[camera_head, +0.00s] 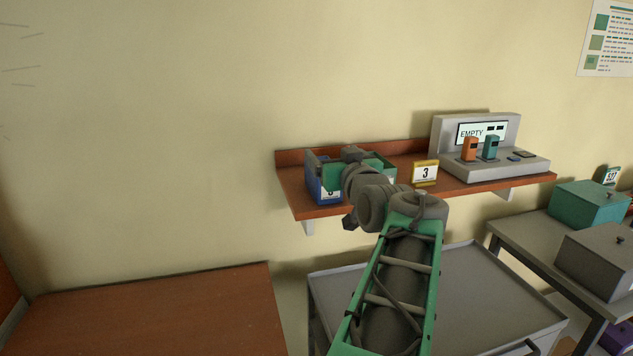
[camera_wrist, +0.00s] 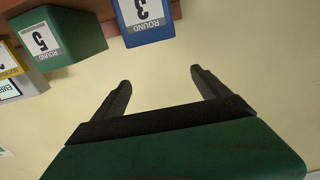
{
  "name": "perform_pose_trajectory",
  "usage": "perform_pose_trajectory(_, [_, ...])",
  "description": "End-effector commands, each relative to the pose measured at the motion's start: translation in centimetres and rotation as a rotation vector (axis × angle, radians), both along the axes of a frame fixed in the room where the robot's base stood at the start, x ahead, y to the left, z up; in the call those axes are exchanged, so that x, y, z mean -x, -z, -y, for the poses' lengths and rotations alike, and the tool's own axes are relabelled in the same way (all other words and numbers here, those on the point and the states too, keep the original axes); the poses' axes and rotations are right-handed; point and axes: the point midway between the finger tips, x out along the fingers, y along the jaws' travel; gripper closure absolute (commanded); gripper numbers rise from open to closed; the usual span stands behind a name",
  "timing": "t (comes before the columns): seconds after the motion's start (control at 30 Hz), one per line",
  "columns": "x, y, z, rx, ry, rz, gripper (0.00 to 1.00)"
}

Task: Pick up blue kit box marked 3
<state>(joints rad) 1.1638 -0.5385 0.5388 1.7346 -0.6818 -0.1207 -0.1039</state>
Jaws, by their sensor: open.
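The blue kit box (camera_head: 316,188) stands at the left end of the wall shelf, partly covered by my arm. In the wrist view the blue box (camera_wrist: 147,22) is at the top, cut by the frame edge, with an upside-down label reading ROUND 3. My gripper (camera_wrist: 161,82) is open and empty, its two dark fingers apart and pointing toward the box. A gap of bare wall shows between the fingertips and the box.
A green box marked 5 (camera_wrist: 62,38) stands beside the blue one. A yellow item marked 3 (camera_head: 426,173) and a grey device reading EMPTY (camera_head: 490,160) share the shelf (camera_head: 480,185). A grey cart (camera_head: 470,290) and a brown table (camera_head: 150,310) stand below.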

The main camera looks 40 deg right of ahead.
Motion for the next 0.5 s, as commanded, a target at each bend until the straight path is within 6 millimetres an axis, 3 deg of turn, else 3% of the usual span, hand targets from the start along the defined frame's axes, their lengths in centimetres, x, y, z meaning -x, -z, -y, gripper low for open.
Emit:
perform_pose_trajectory(0.03, [0.2,1.5,0.2,0.001,0.002,0.005,0.15])
perform_pose_trajectory(0.27, [0.8,4.7,0.9,0.004,0.018,0.008,0.15])
perform_pose_trajectory(0.5, [0.5,6.2,1.1,0.003,0.018,0.007,0.15])
